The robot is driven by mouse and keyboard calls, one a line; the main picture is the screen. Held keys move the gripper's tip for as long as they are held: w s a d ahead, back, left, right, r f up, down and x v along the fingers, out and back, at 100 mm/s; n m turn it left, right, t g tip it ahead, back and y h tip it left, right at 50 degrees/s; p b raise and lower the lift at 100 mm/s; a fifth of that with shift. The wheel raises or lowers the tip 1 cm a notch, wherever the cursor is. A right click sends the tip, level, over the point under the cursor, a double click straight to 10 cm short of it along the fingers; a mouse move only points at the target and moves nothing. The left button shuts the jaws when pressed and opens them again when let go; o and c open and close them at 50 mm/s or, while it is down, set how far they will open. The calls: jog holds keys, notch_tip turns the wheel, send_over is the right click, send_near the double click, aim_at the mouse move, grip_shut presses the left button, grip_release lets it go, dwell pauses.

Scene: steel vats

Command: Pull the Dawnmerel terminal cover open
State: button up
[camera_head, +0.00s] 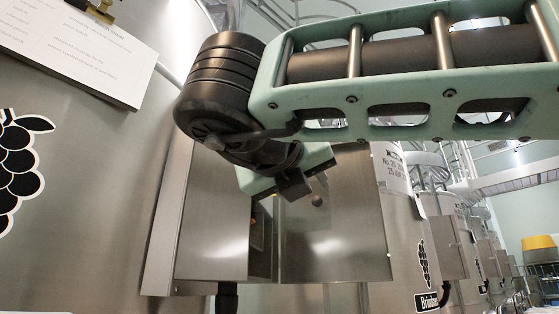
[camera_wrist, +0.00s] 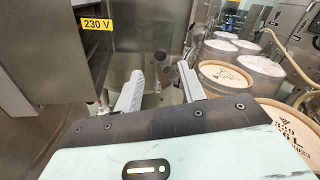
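A steel terminal box stands in front of a large vat in the head view; its cover (camera_head: 340,235) is swung out to the right, and a strip of the dark interior (camera_head: 262,238) shows. No Dawnmerel name is readable. My gripper (camera_head: 300,187) is at the upper part of the cover, near a small dark round spot on it; contact cannot be told. In the wrist view my gripper's (camera_wrist: 162,80) two grey fingers are apart. No thing is clearly clamped between them. A box edge with a yellow "230 V" label (camera_wrist: 97,24) is at upper left.
A steel vat with a grape emblem (camera_head: 18,165) and a white sheet (camera_head: 75,45) fills the left. More vats with boxes (camera_head: 452,245) recede to the right. Barrels (camera_wrist: 225,78) and a hose (camera_wrist: 280,48) are at right in the wrist view.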

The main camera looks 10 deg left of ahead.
jog(key=v, duration=1)
jog(key=shift+s+b, duration=0.35)
jog(key=shift+b, duration=0.1)
jog(key=shift+a, duration=0.1)
